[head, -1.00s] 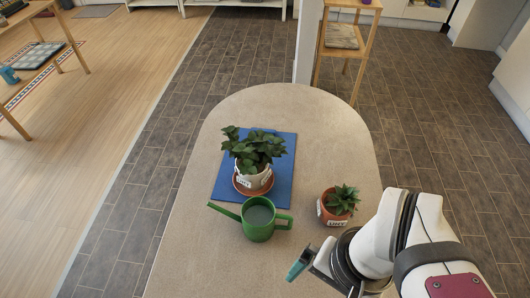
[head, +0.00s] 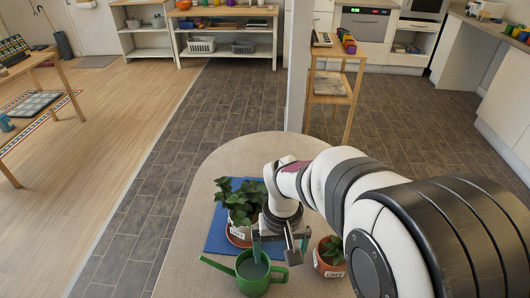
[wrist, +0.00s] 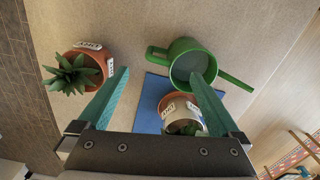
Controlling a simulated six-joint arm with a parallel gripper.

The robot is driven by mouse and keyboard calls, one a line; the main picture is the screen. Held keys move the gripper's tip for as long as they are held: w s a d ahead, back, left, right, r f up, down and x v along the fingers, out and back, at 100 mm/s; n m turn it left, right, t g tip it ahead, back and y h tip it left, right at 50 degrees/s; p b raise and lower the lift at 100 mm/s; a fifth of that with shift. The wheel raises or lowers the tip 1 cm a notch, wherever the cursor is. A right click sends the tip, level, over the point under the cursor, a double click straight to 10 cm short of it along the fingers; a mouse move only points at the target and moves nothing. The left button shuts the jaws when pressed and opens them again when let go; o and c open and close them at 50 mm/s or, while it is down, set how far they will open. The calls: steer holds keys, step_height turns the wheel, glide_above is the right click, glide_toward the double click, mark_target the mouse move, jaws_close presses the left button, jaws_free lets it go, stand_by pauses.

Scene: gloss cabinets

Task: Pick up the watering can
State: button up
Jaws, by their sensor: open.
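The green watering can (head: 254,274) stands upright on the table, with its spout to the left and its handle to the right in the head view. The wrist view shows it from above (wrist: 184,66), with its handle on the left, beyond the fingertips. My gripper (head: 276,245) is open and empty, just above and beside the can's handle side in the head view. In the wrist view my gripper (wrist: 163,84) has its two teal fingers spread wide. The right finger overlaps part of the can in that view; I cannot tell whether they touch.
A leafy plant in a labelled pot (head: 239,231) stands on a blue mat (head: 216,238) behind the can. A smaller succulent in a terracotta pot (head: 330,262) is to the right. Bare tabletop (head: 190,270) lies left of the can.

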mark_target(278, 281)
step_height(278, 281, down, 13)
jaws_close()
stand_by(0.6)
